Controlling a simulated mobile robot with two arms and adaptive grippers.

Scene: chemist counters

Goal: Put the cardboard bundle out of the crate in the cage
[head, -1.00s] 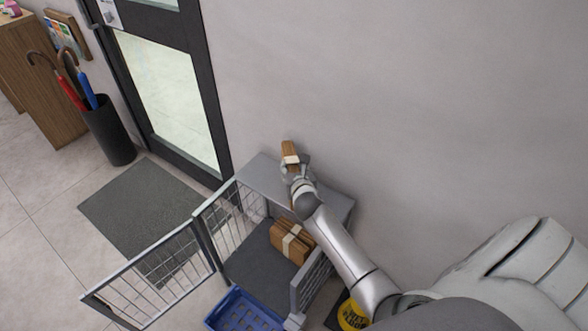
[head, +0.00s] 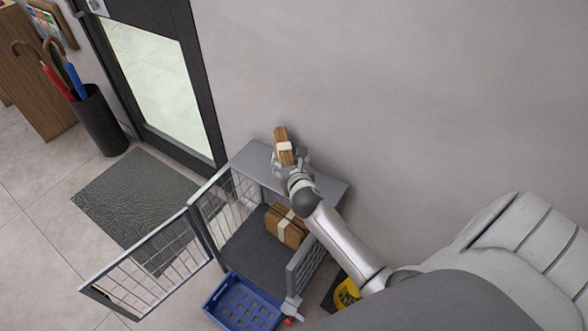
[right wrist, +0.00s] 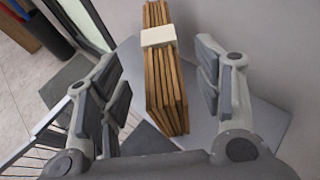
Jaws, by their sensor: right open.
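A brown cardboard bundle (head: 281,134) with a pale band is upright at the top panel of the grey cage (head: 331,188). My right gripper (head: 289,160) is around it and open. In the right wrist view the bundle (right wrist: 165,85) stands between the spread fingers (right wrist: 160,95), with gaps on both sides. Whether its base rests on the panel is hard to tell. A second banded bundle (head: 287,227) is inside the cage on its dark floor. The blue crate (head: 212,305) stands on the floor in front of the cage and looks empty. My left gripper is out of view.
The cage's barred door (head: 150,268) is swung open to the left. A dark mat (head: 130,195) lies before the glass door (head: 150,80). An umbrella stand (head: 101,125) is at the left. A yellow object (head: 346,293) is right of the cage, partly behind my arm.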

